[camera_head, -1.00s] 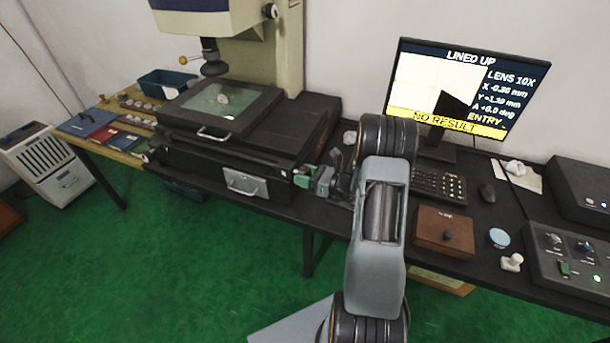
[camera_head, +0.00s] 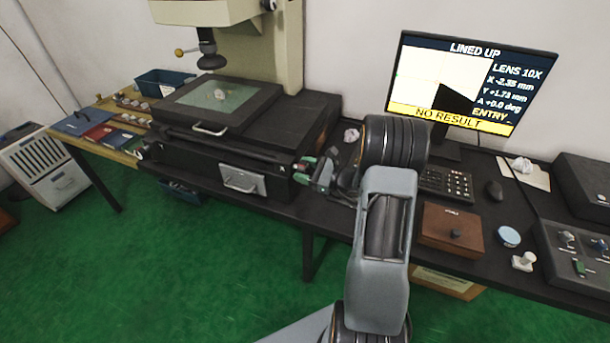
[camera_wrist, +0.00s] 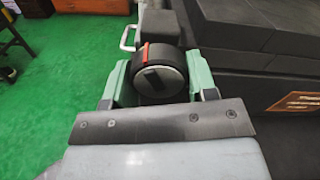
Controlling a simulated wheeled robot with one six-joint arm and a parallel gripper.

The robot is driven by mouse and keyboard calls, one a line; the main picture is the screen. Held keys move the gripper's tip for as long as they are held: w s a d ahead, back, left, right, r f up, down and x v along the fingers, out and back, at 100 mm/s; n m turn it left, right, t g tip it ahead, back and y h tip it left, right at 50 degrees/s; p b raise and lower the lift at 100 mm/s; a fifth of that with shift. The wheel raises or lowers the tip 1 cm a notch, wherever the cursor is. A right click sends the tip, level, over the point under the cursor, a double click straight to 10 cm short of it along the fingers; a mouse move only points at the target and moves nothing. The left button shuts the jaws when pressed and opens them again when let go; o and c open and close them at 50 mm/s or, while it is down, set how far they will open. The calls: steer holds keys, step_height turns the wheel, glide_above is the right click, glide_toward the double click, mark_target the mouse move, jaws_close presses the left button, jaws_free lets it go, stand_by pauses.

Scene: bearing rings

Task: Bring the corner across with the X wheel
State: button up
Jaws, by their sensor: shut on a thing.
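The X wheel (camera_wrist: 155,72) is a dark round knob with a red mark on its rim, at the right side of the stage. My gripper (camera_wrist: 159,82) has its green fingers on either side of the wheel and is shut on it. The monitor (camera_head: 470,82) reads LINED UP, LENS 10X, X about -2.35 mm, Y +1.73 mm, NO RESULT.
A pale ring (camera_head: 220,94) lies on the stage glass (camera_head: 190,97) under the lens (camera_head: 208,55). Green floor is open in front.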

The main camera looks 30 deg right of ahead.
steer(key=shift+n+b, duration=0.35)
steer(key=shift+n, duration=0.15)
steer(key=o, duration=0.9)
steer(key=shift+o, duration=0.2)
steer(key=v, duration=1.4)
steer(key=shift+b, duration=0.3)
steer(key=shift+w, duration=0.1)
